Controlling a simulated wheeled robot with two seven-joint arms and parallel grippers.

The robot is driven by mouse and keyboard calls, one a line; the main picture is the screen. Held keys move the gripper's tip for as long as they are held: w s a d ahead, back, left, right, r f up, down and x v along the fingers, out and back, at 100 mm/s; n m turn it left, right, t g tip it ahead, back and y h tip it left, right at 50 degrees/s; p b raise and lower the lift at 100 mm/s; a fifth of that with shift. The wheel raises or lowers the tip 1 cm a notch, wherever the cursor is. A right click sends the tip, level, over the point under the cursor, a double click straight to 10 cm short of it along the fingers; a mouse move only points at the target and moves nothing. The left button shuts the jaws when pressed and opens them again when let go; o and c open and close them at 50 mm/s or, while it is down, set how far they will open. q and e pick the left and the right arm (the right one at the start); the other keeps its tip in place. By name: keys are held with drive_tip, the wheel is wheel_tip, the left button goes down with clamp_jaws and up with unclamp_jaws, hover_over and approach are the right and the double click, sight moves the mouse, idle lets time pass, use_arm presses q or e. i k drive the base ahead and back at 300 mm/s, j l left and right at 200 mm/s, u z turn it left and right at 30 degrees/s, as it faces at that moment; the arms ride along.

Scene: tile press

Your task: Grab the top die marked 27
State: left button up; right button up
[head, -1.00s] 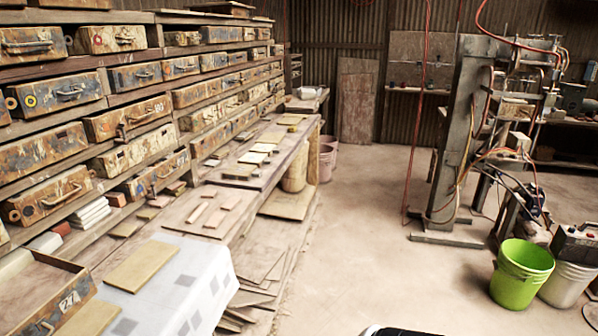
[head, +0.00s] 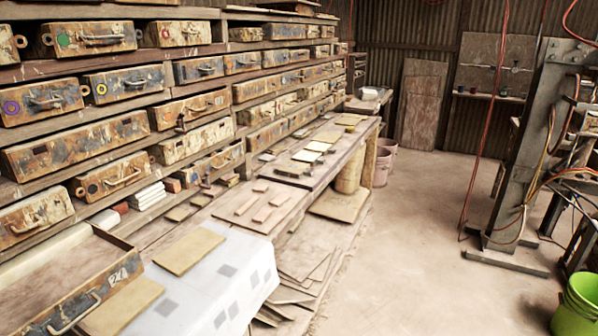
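Neither of my grippers shows in the head view.
Tan boards (head: 190,250) lie on the cloth, and thin tiles (head: 270,214) lie farther along the bench. A green bucket (head: 577,308) and a press (head: 528,150) stand at right. The floor between is clear.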

sight(297, 170)
drive_tip(key=i+l, duration=0.25)
drive_tip(key=i, duration=0.2)
drive_tip(key=i+l+u, duration=0.1)
drive_tip(key=i+l, duration=0.15)
drive_tip(key=i, duration=0.2)
drive_tip(key=i+l, duration=0.25)
drive_tip(key=i, duration=0.2)
